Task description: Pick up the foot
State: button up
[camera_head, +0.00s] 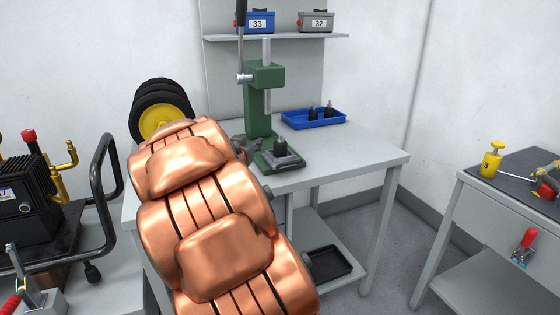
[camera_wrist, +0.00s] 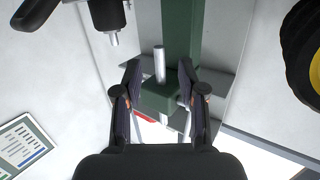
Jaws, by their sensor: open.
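A small black foot (camera_head: 281,148) with an upright stud stands on the base of the green press (camera_head: 262,105). Two similar black feet (camera_head: 312,112) stand in a blue tray (camera_head: 338,119) on the bench. My gripper (camera_wrist: 158,80) is open and empty in the wrist view. Its fingers are spread either side of the press head and metal ram, as seen from there, with no clear contact. In the head view my copper-coloured arm mostly hides the gripper, left of the press. A dark part with a metal stud shows top left in the wrist view; I cannot tell what it is.
The press stands on a grey bench (camera_head: 375,155) with free surface to its right. Black wheels with a yellow hub (camera_head: 160,118) are behind my arm. A second table (camera_head: 490,205) holds tools at right.

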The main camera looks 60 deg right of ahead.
aim_at(280, 135)
jog(key=s+d+m+g+h, duration=0.1)
jog(key=s+d, duration=0.1)
jog(key=s+d+g+h+b, duration=0.1)
jog(key=s+d, duration=0.1)
jog(key=shift+s+d+m+g, duration=0.15)
jog(key=shift+d+m+g, duration=0.25)
jog(key=shift+w+d+f, duration=0.1)
jog(key=shift+w+d, duration=0.15)
jog(key=shift+d, duration=0.95)
jog(key=shift+w+d+r, duration=0.1)
jog(key=shift+w+d, duration=0.2)
jog(key=shift+d, duration=0.85)
jog(key=shift+w+d+f, duration=0.1)
jog(key=shift+w+d, duration=0.15)
jog(key=shift+d, duration=0.95)
grip_shut()
